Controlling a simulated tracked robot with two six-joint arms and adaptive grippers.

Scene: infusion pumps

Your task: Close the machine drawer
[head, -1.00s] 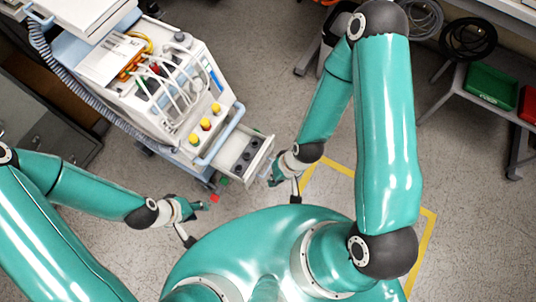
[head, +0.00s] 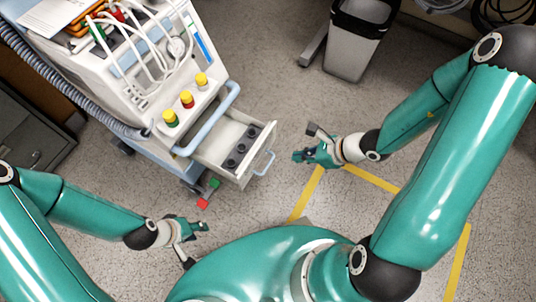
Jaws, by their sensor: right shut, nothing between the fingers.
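The pale machine (head: 140,75) stands at the upper left. Its drawer (head: 212,148) sticks out of the front, with round dark items inside and a pale blue handle (head: 265,162) on its front panel. My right gripper (head: 298,156) is shut and empty, to the right of the drawer handle with floor visible between them. My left gripper (head: 204,227) is below the drawer in the picture, apart from the machine. It is too small to tell whether its fingers are open.
A blue push bar (head: 213,122) curves across the machine's front above the drawer. A grey bin (head: 352,55) stands at the top right. Yellow floor tape (head: 372,177) lies under my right arm. Floor right of the drawer is clear.

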